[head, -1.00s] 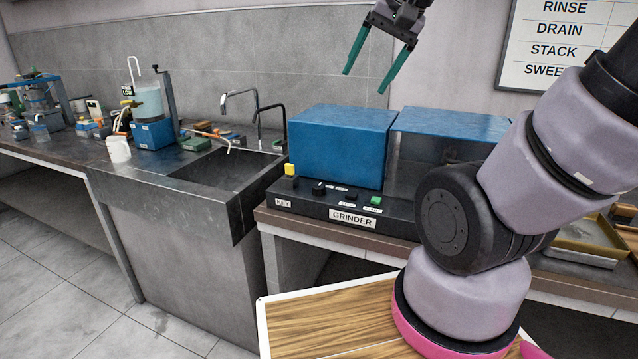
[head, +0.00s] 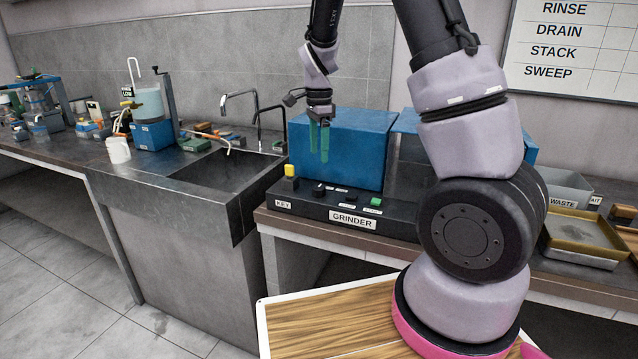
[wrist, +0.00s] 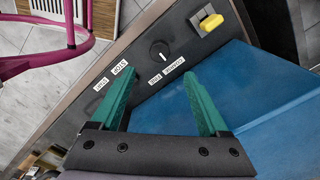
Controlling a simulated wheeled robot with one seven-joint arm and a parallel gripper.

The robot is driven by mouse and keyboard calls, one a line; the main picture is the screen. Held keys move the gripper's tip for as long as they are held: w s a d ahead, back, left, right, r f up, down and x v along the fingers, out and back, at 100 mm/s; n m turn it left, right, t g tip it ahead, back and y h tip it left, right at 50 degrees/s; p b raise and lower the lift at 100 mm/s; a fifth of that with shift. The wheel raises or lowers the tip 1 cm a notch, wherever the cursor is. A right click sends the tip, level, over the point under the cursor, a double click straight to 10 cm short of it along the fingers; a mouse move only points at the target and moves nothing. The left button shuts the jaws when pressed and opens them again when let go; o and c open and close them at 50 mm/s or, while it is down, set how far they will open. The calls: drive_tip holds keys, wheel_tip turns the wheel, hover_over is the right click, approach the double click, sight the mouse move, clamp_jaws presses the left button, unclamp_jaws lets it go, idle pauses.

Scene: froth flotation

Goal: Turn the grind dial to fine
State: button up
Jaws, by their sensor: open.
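The grind dial is a small round black knob (head: 318,189) on the front panel of the grinder (head: 330,207). In the wrist view the dial (wrist: 160,50) has a pale pointer mark, and two small white labels sit on its side nearer the blue housing. I cannot tell for sure which label the mark points at. My gripper (head: 319,157) is open and empty, pointing down above the panel, in front of the blue housing. In the wrist view the green fingers of my gripper (wrist: 160,75) are apart, with the dial beyond and between their tips, not touched.
A yellow key switch (head: 290,171) stands left of the dial. A green button (head: 376,201) is to its right. The blue housing (head: 342,150) rises close behind the panel. A sink (head: 222,175) is to the left and a waste bin (head: 562,187) to the right.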

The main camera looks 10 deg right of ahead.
sight(319, 187)
wheel_tip(319, 187, down, 10)
drive_tip(key=shift+f, duration=0.2)
idle(0.3)
clamp_jaws()
